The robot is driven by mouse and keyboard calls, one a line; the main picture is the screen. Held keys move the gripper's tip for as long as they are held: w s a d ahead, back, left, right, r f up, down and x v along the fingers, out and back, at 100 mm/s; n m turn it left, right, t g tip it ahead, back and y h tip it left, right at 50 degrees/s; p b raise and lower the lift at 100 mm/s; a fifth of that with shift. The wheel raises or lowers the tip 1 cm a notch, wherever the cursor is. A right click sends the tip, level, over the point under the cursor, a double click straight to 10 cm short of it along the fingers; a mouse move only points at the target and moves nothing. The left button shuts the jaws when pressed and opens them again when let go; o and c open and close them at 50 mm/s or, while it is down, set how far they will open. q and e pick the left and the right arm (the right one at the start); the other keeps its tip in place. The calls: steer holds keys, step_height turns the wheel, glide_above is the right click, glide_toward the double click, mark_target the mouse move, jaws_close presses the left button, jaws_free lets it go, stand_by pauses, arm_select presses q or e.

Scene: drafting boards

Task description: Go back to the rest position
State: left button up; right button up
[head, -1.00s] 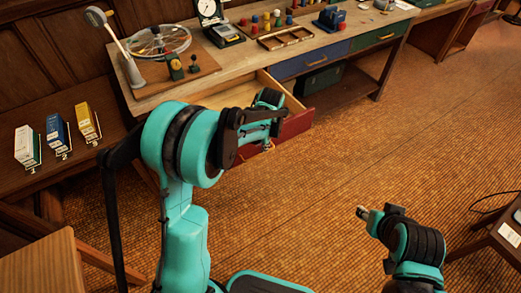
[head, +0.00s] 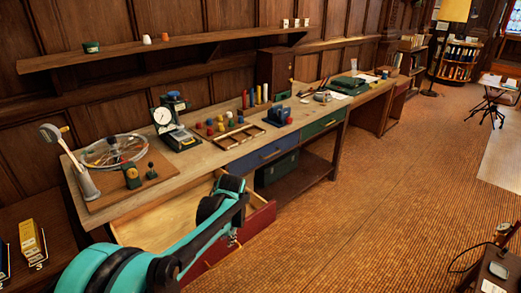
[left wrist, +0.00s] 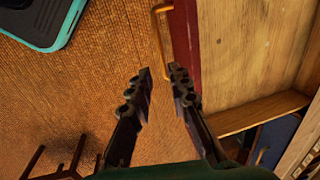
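My left arm comes in from the bottom left of the head view. Its gripper (head: 236,236) is in front of the pulled-out drawer with a red front (head: 262,222). In the left wrist view the two dark fingers of this gripper (left wrist: 158,72) stand apart with nothing held. The drawer's brass handle (left wrist: 157,35) and red front (left wrist: 185,35) show just beyond the fingertips. The lower end of the handle lines up with the gap, but I cannot tell how far it is from the fingers. My right gripper is out of view.
The long workbench (head: 215,158) holds a wire wheel (head: 113,150), a dial gauge (head: 163,116) and a wooden tray (head: 238,137). A blue drawer (head: 262,155) and a green drawer (head: 322,124) are shut. Brown floor (head: 370,220) is open to the right.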

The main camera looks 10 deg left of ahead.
arm_select(q)
steer(key=s+r+n+t, duration=0.3)
steer(key=s+n, duration=0.1)
steer(key=s, duration=0.7)
steer(key=s+r+n+t+h, duration=0.1)
steer(key=s+r+n+t, duration=0.1)
steer(key=s, duration=0.9)
steer(key=shift+r+n+t+h, duration=0.3)
steer(key=shift+r+n+t, duration=0.15)
steer(key=shift+n, duration=0.55)
steer(key=shift+s+a, duration=0.1)
